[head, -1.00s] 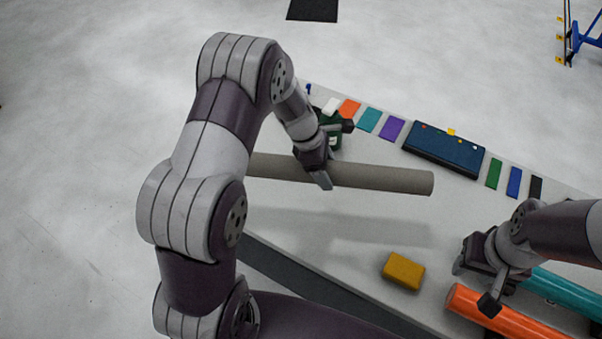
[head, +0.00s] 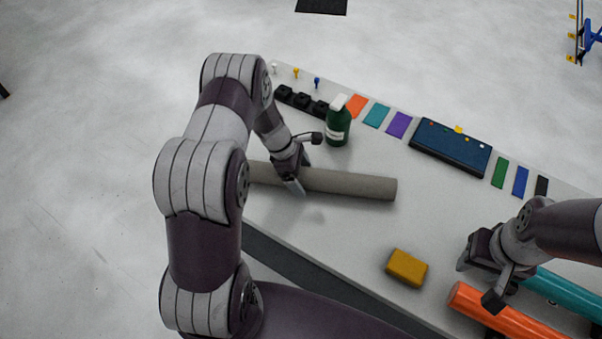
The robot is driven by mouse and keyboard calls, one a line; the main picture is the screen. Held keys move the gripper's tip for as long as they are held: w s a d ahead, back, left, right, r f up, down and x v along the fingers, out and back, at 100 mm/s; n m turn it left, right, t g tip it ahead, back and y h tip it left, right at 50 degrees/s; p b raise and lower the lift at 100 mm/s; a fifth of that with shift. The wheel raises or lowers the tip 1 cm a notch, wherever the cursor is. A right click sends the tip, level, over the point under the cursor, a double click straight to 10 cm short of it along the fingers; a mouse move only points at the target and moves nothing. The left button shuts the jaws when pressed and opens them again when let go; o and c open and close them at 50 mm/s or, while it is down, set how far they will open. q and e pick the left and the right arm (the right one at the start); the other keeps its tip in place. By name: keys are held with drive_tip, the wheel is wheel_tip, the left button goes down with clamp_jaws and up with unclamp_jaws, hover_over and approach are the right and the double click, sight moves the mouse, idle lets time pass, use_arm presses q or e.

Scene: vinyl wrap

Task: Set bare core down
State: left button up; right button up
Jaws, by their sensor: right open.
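The bare core (head: 350,185), a long grey-brown tube, lies level at or just above the left part of the table. I cannot tell whether it touches the surface. My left gripper (head: 298,175) is around the core, with a finger showing on its near side, and appears shut on it. The core's left end is hidden behind my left arm. My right gripper (head: 481,280) is open and empty, over the left end of the orange roll (head: 500,312) and beside the teal roll (head: 565,292).
The white table (head: 340,230) has a yellow block (head: 407,267) near its front edge. A green bottle (head: 338,122) stands just behind the core. Colour swatches (head: 376,116) and a dark blue case (head: 450,148) line the back edge. The middle is clear.

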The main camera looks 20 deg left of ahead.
use_arm(q)
drive_tip(key=shift+a+r, duration=0.15)
drive_tip(key=shift+r, duration=0.2)
drive_tip(key=v, duration=1)
drive_tip(key=shift+a+r+b, duration=0.15)
drive_tip(key=shift+r+b, duration=0.15)
drive_tip(key=s+d+r+m+y, duration=0.2)
drive_tip(key=s+d+r+m, duration=0.2)
drive_tip(key=s+m, duration=0.4)
drive_tip(key=s+d+r+m+y, duration=0.2)
drive_tip(key=s+d+r+m, duration=0.2)
drive_tip(key=s+m, duration=0.4)
drive_tip(key=d+m, duration=0.1)
drive_tip(key=m, duration=0.4)
drive_tip(key=shift+s+d, duration=0.1)
drive_tip(key=shift+d, duration=0.05)
